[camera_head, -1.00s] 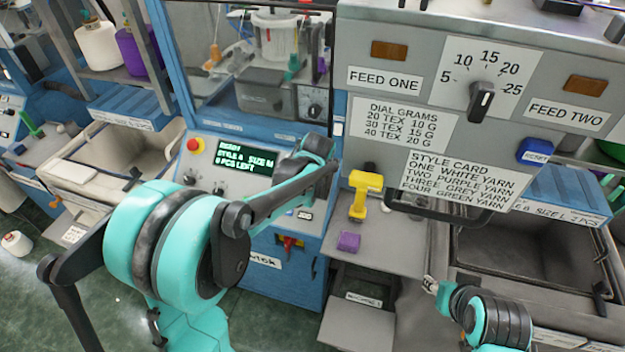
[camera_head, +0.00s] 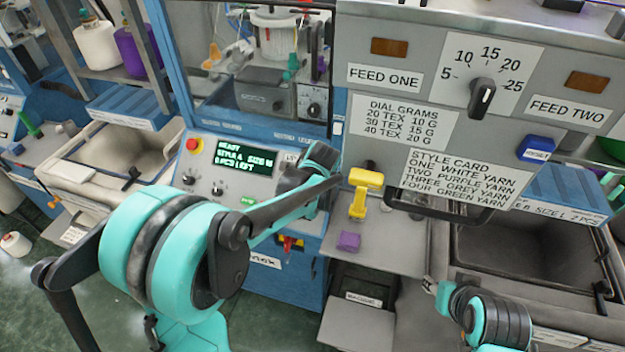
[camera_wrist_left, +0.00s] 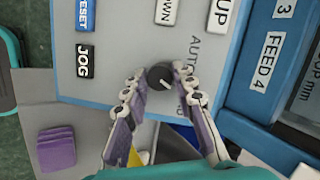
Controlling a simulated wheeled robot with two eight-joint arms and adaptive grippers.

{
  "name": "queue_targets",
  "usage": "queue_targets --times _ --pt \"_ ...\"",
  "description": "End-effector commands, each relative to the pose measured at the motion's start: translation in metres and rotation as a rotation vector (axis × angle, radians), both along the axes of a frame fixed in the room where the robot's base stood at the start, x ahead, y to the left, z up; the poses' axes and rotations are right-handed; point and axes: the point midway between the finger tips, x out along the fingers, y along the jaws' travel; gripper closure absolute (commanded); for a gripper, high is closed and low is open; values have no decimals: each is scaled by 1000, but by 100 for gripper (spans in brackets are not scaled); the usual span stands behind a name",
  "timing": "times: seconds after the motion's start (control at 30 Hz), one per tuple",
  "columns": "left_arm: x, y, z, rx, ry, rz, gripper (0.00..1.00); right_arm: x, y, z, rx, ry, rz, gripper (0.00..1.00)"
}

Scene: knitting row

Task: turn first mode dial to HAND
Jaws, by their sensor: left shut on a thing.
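In the left wrist view a dark round mode dial (camera_wrist_left: 160,75) sits on the light machine panel (camera_wrist_left: 105,70). The fingers of my left gripper (camera_wrist_left: 159,84) are shut on it from both sides. A pale mark shows on the dial's lower right part. The label AUTO stands up and right of the dial; a second label below it is mostly hidden by the right finger. In the head view my left arm reaches the panel of the blue machine (camera_head: 235,185), and its fingers are hidden there. My right gripper (camera_head: 432,287) is at the lower right, its fingers too small to judge.
A lit display (camera_head: 244,158) and a red button (camera_head: 194,145) are on the panel. A yellow tool (camera_head: 361,190) and a purple block (camera_head: 349,241) are on the grey shelf to the right. A JOG button (camera_wrist_left: 85,62) is left of the dial.

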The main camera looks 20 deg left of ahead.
Motion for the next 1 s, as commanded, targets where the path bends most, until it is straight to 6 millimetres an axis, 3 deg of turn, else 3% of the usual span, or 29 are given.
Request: queue_targets --times 0.17,0.2,0.27,0.67,1.0 --pt "0 0 0 0 1 -1 100 0 0 0 0 0 0 60" --pt "0 0 0 0 1 -1 66 0 0 0 0 0 0 60" --pt "0 0 0 0 1 -1 53 0 0 0 0 0 0 60" --pt "-4 -2 6 1 0 -1 53 0 0 0 0 0 0 60" --pt "-38 -17 63 1 0 -3 53 0 0 0 0 0 0 60"
